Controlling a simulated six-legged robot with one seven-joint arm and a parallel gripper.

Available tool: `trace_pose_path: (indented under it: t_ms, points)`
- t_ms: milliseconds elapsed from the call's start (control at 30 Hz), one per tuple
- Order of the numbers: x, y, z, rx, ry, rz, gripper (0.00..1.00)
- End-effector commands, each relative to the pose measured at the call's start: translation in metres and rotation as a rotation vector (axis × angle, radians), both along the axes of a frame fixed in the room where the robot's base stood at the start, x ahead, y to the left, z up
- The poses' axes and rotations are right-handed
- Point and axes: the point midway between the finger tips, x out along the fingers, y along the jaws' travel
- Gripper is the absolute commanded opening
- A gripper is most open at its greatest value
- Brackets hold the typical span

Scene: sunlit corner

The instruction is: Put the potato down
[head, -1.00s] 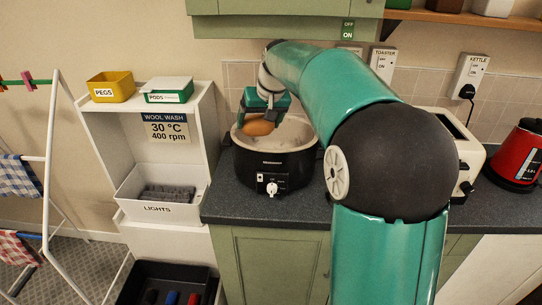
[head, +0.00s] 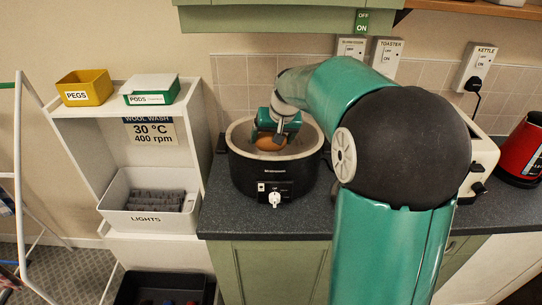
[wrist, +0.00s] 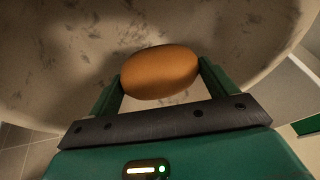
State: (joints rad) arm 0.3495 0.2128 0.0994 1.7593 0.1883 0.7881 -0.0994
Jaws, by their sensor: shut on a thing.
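The potato (head: 268,144) is brown and oval. My gripper (head: 272,140) is shut on it, inside the mouth of the black slow cooker (head: 273,180) on the worktop. In the wrist view the potato (wrist: 160,72) sits between the two green fingers of my gripper (wrist: 160,80), with the pale, dark-flecked inner wall of the cooker (wrist: 60,50) behind it. I cannot tell whether the potato touches the bottom of the cooker.
To the left stands a white shelf unit (head: 108,150) with a yellow pegs box (head: 85,88), a pods box (head: 150,88) and a lights bin (head: 150,203). A toaster (head: 483,165) and red kettle (head: 520,152) stand to the right. The worktop (head: 222,222) is bare at front left.

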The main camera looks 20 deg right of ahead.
Motion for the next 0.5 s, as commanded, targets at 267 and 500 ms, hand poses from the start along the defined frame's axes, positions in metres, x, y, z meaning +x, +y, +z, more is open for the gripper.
trace_pose_path:
  t_ms: [267, 500]
  points:
    - [0.009, -0.001, -0.038, -0.001, 0.008, -0.003, 0.55]
    - [-0.006, -0.003, -0.061, -0.002, -0.002, -0.008, 0.55]
